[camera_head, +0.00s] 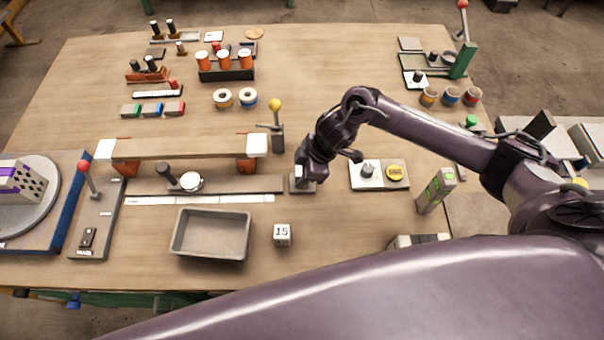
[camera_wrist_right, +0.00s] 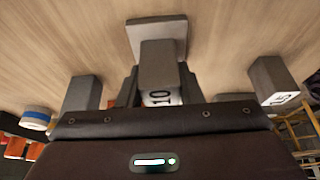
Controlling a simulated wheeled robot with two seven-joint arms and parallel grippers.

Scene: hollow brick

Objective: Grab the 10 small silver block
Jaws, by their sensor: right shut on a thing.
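The small silver block marked 10 (camera_wrist_right: 160,68) sits between the fingers of my right gripper (camera_wrist_right: 158,88) in the right wrist view. My right gripper (camera_head: 305,182) is shut on it and points down at the table, right of the long beam. A grey square plate (camera_wrist_right: 150,27) lies beyond the block's far end; I cannot tell whether they touch. In the head view the gripper mostly hides the block. My left gripper is not in view.
A block marked 15 (camera_head: 282,234) stands nearby, right of an empty grey tray (camera_head: 211,235). A yellow-knobbed lever (camera_head: 277,128) rises behind the gripper.

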